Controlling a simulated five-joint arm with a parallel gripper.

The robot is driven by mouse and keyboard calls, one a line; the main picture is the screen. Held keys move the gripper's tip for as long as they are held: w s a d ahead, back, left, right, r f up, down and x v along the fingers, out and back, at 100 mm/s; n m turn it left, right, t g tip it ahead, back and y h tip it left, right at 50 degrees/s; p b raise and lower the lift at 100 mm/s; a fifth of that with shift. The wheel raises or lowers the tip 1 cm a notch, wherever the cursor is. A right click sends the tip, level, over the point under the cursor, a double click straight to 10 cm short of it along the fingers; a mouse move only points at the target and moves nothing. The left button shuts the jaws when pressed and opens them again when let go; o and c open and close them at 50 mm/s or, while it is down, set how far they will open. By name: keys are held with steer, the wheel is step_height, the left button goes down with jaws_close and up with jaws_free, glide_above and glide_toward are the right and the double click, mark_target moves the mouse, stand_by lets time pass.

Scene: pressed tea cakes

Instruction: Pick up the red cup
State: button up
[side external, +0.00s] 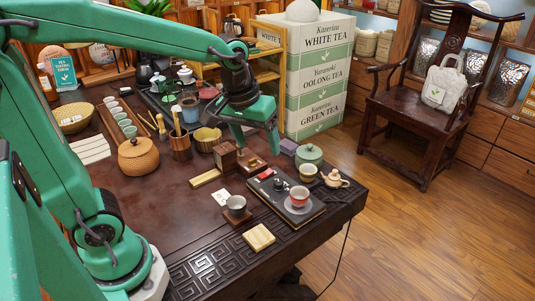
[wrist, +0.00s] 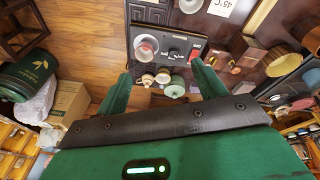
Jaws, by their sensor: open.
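The red cup (side external: 299,193) stands upright on a pale saucer on a black tray (side external: 268,190), near the table's right edge. My gripper (side external: 258,149) is open and empty, above the table behind and to the left of the cup in the side view. In the wrist view my gripper's fingers (wrist: 161,74) are spread apart, and the cup lies beyond their tips.
A grey cup (side external: 236,205) on a wooden coaster stands left of the tray. A green lidded jar (side external: 308,156), a small yellowish cup (side external: 308,171) and a small teapot (side external: 335,178) stand close behind it. A wooden block (side external: 259,237) lies in front. Stacked tea boxes (side external: 315,75) rise behind the table.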

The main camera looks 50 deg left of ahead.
mark_target(300, 188)
steer(key=w+d+f+n+g, duration=0.3)
steer(key=w+d+f+n, duration=0.15)
steer(key=w+f, duration=0.65)
steer(key=shift+s+a+f, duration=0.1)
steer(key=shift+a+f, duration=0.1)
steer(key=shift+f, duration=1.75)
steer(key=shift+s+a+f, duration=0.1)
steer(key=shift+a+f, duration=0.05)
steer(key=shift+f, duration=1.75)
steer(key=c, duration=1.1)
steer(key=shift+r, duration=0.15)
steer(key=shift+r, duration=0.6)
steer(key=r, duration=0.3)
steer(key=shift+s+d+r, duration=0.1)
steer(key=shift+s+d, duration=0.15)
steer(key=shift+d, duration=0.1)
steer(key=s+d+r, duration=0.4)
steer(key=d, duration=0.1)
steer(key=s+d+r, duration=0.2)
steer(key=d, duration=0.1)
steer(key=shift+s+d+r, duration=0.15)
steer(key=shift+s+d, duration=0.1)
steer(key=shift+s, duration=0.15)
